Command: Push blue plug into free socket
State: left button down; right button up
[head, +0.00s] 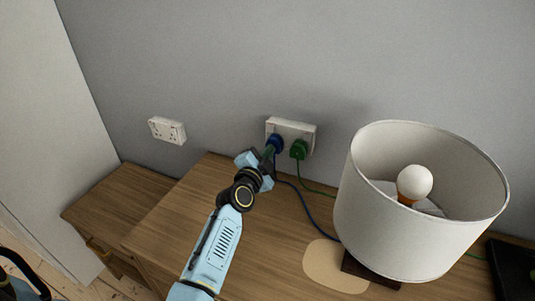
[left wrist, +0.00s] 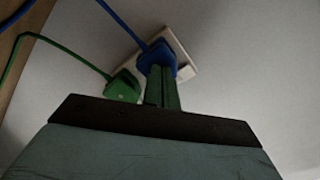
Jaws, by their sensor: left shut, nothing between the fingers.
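The blue plug (head: 276,142) sits at the left half of the white wall socket plate (head: 306,128); the wrist view shows the blue plug (left wrist: 152,54) against the plate (left wrist: 186,68). I cannot tell whether its pins are fully in. A green plug (head: 298,150) is in the right half; it also shows in the wrist view (left wrist: 124,84). My left gripper (head: 268,153) is shut and empty, its fingertips (left wrist: 161,72) at the back of the blue plug, seemingly touching it. They partly hide it.
A second wall socket (head: 167,130) to the left has nothing plugged in. A large white lamp (head: 400,235) stands right of my arm on the wooden top (head: 165,225). Blue (head: 305,208) and green cords (head: 318,190) run down from the plugs. A dark object (head: 510,265) lies far right.

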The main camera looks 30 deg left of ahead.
pick_arm(q)
jog(key=s+d+p, duration=0.1)
jog(key=s+p, duration=0.1)
jog(key=s, duration=1.4)
jog(key=shift+p, duration=0.4)
jog(key=shift+s, duration=0.1)
